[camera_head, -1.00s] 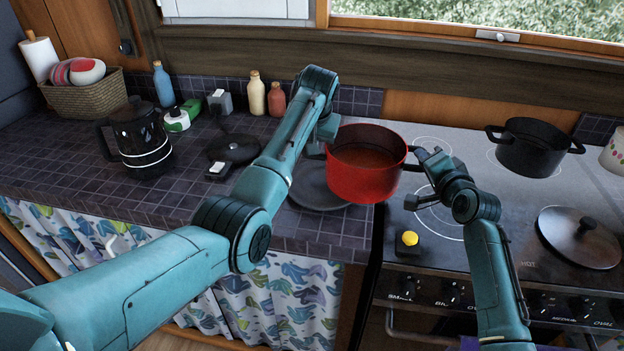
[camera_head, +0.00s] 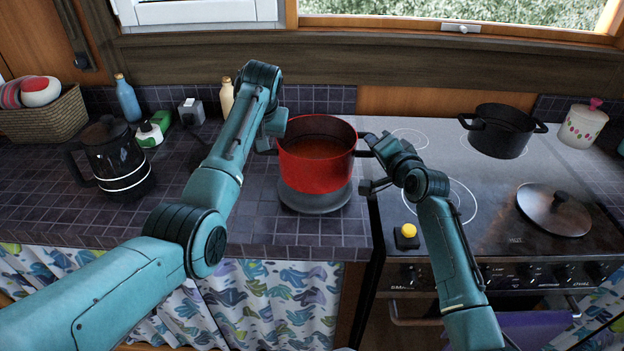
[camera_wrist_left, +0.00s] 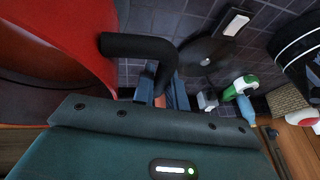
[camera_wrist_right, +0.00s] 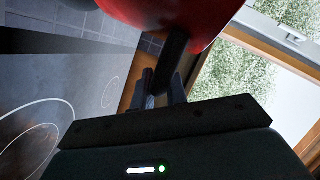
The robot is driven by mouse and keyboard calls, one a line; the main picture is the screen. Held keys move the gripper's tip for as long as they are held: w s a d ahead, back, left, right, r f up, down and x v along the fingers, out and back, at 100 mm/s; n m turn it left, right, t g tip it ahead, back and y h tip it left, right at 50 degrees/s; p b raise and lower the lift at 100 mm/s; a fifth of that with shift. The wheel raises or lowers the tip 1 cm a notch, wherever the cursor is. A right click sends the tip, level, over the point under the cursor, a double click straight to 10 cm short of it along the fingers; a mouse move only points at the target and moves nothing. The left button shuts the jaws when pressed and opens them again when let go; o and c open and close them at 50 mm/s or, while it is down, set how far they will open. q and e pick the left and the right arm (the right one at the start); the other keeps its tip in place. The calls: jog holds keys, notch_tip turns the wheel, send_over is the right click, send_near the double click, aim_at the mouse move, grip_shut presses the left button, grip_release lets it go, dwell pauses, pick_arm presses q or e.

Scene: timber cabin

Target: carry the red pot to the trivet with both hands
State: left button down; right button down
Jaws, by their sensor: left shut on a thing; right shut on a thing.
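The red pot (camera_head: 316,165) holds a brownish-red liquid and looks level in the head view. It is over the dark grey round trivet (camera_head: 316,203) on the tiled counter. The trivet's front shows below the pot; whether the pot's base touches it I cannot tell. My left gripper (camera_head: 268,140) is shut on the pot's left black handle, which shows in the left wrist view (camera_wrist_left: 135,45). My right gripper (camera_head: 371,165) is shut on the right handle, seen in the right wrist view (camera_wrist_right: 170,60).
The stove (camera_head: 470,190) is at right with a black pot (camera_head: 500,135), a lid (camera_head: 553,212) and a yellow-knobbed block (camera_head: 407,235). A coffee pot (camera_head: 118,165), basket (camera_head: 45,118) and bottles (camera_head: 127,100) stand at left. Counter in front of the trivet is clear.

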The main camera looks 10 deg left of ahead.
pick_arm(q)
jog(key=shift+a+r, duration=0.1)
jog(key=shift+r, duration=0.3)
pick_arm(e)
jog(key=shift+a+r, duration=0.1)
jog(key=shift+r, duration=0.35)
pick_arm(q)
jog(key=shift+f, duration=0.1)
pick_arm(e)
jog(key=shift+f, duration=0.1)
pick_arm(q)
jog(key=shift+f, duration=0.2)
pick_arm(e)
jog(key=shift+f, duration=0.2)
